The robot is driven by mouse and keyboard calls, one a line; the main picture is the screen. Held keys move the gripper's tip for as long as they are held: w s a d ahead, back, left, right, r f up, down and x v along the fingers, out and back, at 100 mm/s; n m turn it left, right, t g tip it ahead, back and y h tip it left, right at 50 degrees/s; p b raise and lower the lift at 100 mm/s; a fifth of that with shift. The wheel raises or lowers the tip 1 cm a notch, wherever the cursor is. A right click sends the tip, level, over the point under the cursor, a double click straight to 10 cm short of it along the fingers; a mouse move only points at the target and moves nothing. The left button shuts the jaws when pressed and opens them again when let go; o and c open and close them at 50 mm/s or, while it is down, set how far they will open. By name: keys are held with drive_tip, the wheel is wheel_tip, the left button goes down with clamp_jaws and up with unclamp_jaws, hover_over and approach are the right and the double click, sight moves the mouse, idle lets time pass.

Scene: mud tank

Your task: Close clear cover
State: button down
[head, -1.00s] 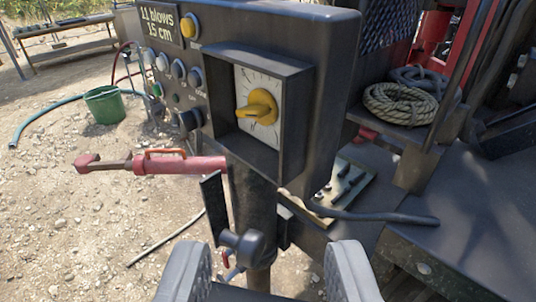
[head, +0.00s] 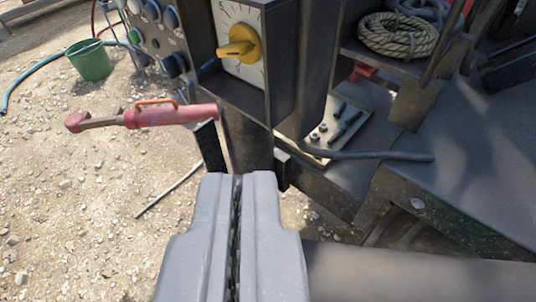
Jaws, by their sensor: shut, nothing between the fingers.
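The control box (head: 285,75) is dark and stands on a post at the top centre. Its recessed window holds a white dial face (head: 243,80) with a yellow knob (head: 240,45). I cannot make out a clear cover in this view; the top of the box is cut off by the picture's edge. My gripper (head: 238,182) is shut and empty, fingers together, in the lower centre. In the picture it lies below the box and in front of the post, hiding the post's lower part.
A red-handled tool (head: 150,116) sticks out left of the post. A black flat piece (head: 211,147) stands just beyond my fingertips. A green bucket (head: 90,60) and hose are on the gravel. Coiled rope (head: 397,36) and dark machine decking (head: 465,160) fill the right.

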drive_tip(key=w+d+m+g+y+p, duration=0.2)
drive_tip(key=d+m+g+y+p, duration=0.2)
drive_tip(key=d+g+y+p, duration=1.05)
drive_tip(key=w+a+f+t+h, duration=0.3)
drive_tip(key=a+f+h, duration=0.3)
drive_tip(key=a, duration=0.6)
drive_tip(key=shift+w+a+f+b, duration=0.15)
drive_tip(key=shift+w+f+b, duration=0.1)
drive_tip(key=shift+w+b, duration=0.2)
drive_tip(key=shift+a, duration=0.1)
